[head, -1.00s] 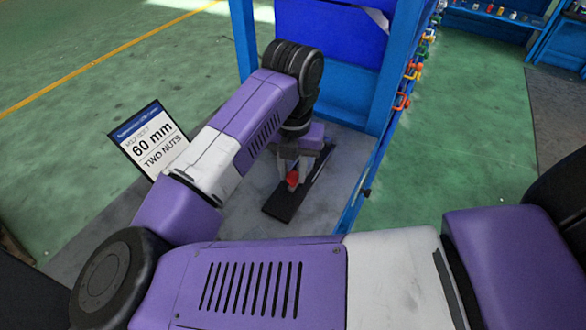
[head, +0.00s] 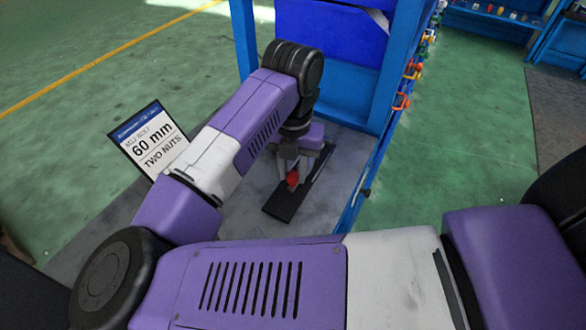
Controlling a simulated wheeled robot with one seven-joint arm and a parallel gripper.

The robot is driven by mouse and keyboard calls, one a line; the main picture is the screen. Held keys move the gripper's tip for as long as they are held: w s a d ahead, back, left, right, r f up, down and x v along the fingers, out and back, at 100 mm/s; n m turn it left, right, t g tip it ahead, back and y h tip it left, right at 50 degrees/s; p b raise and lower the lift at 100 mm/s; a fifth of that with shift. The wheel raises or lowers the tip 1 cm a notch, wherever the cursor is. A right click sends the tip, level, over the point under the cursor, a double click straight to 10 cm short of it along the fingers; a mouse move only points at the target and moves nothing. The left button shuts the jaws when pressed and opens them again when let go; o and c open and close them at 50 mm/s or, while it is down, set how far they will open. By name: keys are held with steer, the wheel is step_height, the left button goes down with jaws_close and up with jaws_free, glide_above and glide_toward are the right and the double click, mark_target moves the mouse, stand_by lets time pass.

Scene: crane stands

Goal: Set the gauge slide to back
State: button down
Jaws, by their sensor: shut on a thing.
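The gauge slide is a black rail (head: 285,207) lying on the grey bench top, running from lower left to upper right, with a red knob (head: 292,179) on it. My gripper (head: 293,178) points down over the rail and is shut on the red knob. The fingers and my purple arm hide part of the knob and the middle of the rail. I see no readable marks on the rail.
A sign (head: 150,140) reading "60 mm, two nuts" stands on the left of the bench. A blue frame post (head: 388,75) and blue panel (head: 330,35) rise behind the rail. Coloured hooks (head: 407,85) line the right side. Bare bench (head: 245,205) lies left of the rail.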

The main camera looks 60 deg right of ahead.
stand_by(0.3)
steer(key=a+b, duration=0.2)
steer(key=a, duration=0.1)
steer(key=shift+a+f+b, duration=0.1)
steer(key=shift+a+b, duration=0.15)
steer(key=shift+b, duration=0.05)
steer(key=shift+a+r, duration=0.2)
steer(key=shift+a, duration=0.2)
steer(key=c, duration=1.1)
jaws_free()
steer(key=shift+s+a, duration=0.1)
step_height(320, 180, up, 8)
steer(key=shift+f+b, duration=0.15)
steer(key=shift+b, duration=0.2)
